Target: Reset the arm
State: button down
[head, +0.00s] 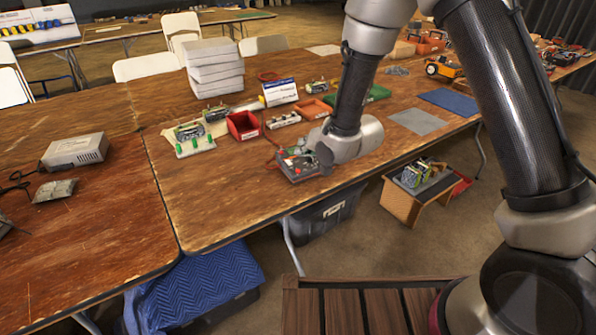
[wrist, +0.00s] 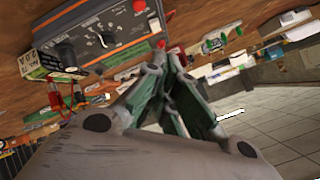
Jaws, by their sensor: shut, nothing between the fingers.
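My arm (head: 350,90) reaches out over the wooden table and bends down near its front edge. In the wrist view my gripper (wrist: 168,52) has its fingertips together and holds nothing. In the head view the wrist hides most of the gripper. A grey charger box (head: 300,167) with knobs and a red part sits on the table right beside the wrist. Its panel with black knobs also shows close to the fingertips in the wrist view (wrist: 98,40). I cannot tell whether the fingers touch it.
On the table are a red bin (head: 243,125), a circuit board with green posts (head: 195,141), a stack of white blocks (head: 213,68) and a grey mat (head: 418,121). A power supply (head: 75,151) sits on the left table. A small wooden stand (head: 408,203) is on the floor.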

dwell(0.4)
jog(key=s+d+f+n+g+h, duration=0.3)
jog(key=s+d+f+g, duration=0.15)
jog(key=s+f, duration=0.2)
jog(key=s+d+r+n+g+h, duration=0.1)
jog(key=s+d+r+g+h, duration=0.1)
jog(key=s+d, duration=0.3)
jog(key=s+d+r+m, duration=0.1)
jog(key=s+d+r, duration=0.5)
jog(key=d+r, duration=0.2)
jog(key=s+d+r+m+t+h, duration=0.1)
jog(key=s+d+r, duration=0.6)
jog(key=d+r, duration=0.2)
jog(key=s+d+r+m+t, duration=0.1)
jog(key=s+d+r, duration=0.5)
jog(key=d+r, duration=0.3)
notch_tip(320, 180, up, 2)
jog(key=shift+s+d+r+h, duration=0.15)
jog(key=shift+s+d+h, duration=0.1)
jog(key=shift+s+h, duration=0.15)
